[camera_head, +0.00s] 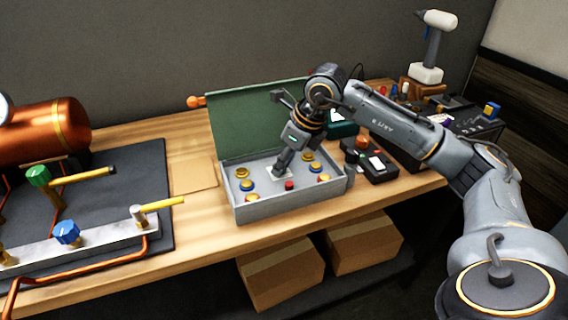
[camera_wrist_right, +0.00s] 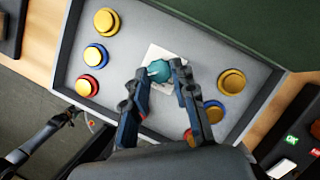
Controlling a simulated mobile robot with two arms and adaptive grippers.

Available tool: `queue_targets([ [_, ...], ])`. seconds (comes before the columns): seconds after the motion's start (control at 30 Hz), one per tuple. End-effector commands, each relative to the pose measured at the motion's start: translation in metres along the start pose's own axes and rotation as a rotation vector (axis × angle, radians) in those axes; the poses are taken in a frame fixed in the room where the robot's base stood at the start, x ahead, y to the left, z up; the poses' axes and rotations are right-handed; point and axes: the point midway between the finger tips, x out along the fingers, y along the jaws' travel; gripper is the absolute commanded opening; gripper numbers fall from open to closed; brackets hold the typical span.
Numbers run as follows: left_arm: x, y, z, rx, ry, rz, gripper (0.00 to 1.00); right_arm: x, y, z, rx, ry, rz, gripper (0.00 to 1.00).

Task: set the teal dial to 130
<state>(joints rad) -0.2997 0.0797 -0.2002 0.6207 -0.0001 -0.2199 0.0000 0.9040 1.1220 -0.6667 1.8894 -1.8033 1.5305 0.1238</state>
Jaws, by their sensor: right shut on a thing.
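The teal dial (camera_wrist_right: 157,71) sits on a small white plate inside the grey box. In the right wrist view it is between my right gripper's fingertips (camera_wrist_right: 161,75), and the gripper is shut on it. In the head view my right gripper (camera_head: 280,168) reaches down into the open box from above and hides the dial. A bit of the white plate (camera_head: 273,176) shows beside the fingers. No scale or number on the dial can be read.
The grey box (camera_head: 268,209) has a raised green lid (camera_head: 240,122) behind. Several coloured buttons surround the dial, including a red one (camera_head: 289,185). A dark mat (camera_head: 150,205) with pipes and valves lies left. Black devices (camera_head: 378,167) stand right.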

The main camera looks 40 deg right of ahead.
Motion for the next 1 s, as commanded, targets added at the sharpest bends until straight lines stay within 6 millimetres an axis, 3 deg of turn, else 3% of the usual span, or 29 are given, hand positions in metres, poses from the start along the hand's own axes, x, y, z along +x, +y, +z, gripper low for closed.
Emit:
queue_targets([
  [0.4,0.0063,0.0003,0.0003,0.000,0.000,0.000,0.40,0.0001,0.0021,0.0003,0.168,0.000,-0.070,0.00],
  [0.93,0.0066,0.0002,0.0005,0.000,0.000,0.000,0.40,-0.0001,0.0019,0.0002,0.191,0.001,-0.079,0.00],
  [0.97,0.0066,0.0002,0.0006,0.000,0.000,0.000,0.40,-0.0001,0.0019,0.0002,0.190,0.001,-0.079,0.30],
  [1.0,0.0066,0.0002,0.0006,0.000,0.000,0.000,0.40,-0.0001,0.0019,0.0002,0.190,0.001,-0.078,0.38],
])
